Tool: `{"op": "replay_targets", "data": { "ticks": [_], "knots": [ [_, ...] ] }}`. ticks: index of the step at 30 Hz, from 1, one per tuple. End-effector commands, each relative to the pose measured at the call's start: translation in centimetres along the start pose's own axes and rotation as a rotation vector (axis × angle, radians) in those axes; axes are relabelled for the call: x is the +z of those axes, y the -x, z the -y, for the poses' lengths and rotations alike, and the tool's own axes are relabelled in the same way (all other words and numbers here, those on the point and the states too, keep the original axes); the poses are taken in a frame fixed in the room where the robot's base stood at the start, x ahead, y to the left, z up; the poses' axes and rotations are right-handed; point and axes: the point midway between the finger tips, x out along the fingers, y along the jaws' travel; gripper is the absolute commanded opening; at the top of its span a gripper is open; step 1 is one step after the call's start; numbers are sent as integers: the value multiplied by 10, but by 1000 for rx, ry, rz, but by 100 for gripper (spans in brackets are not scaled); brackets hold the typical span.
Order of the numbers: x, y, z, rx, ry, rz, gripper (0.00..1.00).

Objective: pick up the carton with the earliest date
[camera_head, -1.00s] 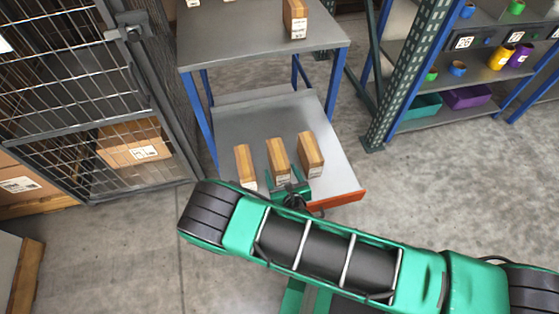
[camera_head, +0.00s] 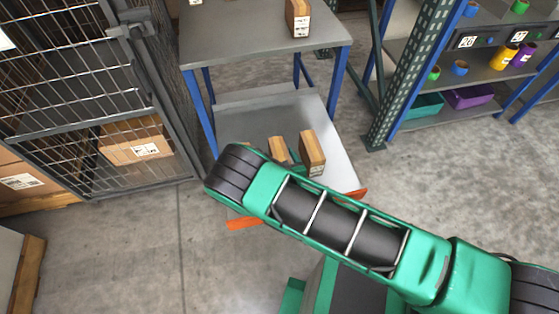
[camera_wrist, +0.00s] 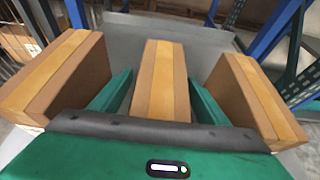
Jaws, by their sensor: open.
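Three brown cartons stand in a row on the low grey shelf (camera_head: 340,165) with an orange front edge. In the wrist view the middle carton (camera_wrist: 160,80) stands between the two green fingers of my open gripper (camera_wrist: 160,95), with the fingers along its sides. The left carton (camera_wrist: 65,75) and the right carton (camera_wrist: 250,100) stand outside the fingers. The dates cannot be read.
Another carton (camera_head: 298,18) stands on the upper table top (camera_head: 250,40), above the low shelf. A wire cage (camera_head: 80,100) is at the left. A green rack post (camera_head: 415,75) and shelves with colored cups (camera_head: 503,56) are at the right.

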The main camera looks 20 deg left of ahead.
Motion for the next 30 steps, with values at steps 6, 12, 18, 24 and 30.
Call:
{"op": "replay_targets", "data": {
  "ticks": [6, 12, 18, 24, 30],
  "knots": [
    [0, 0, 0, 0, 0, 0, 42],
    [1, 0, 0, 0, 0, 1, 10],
    [3, 1, 0, 0, 0, 2, 10],
    [24, 10, -1, 1, 0, 3, 10],
    [57, 23, -1, 1, -1, 3, 10]
  ]
}}
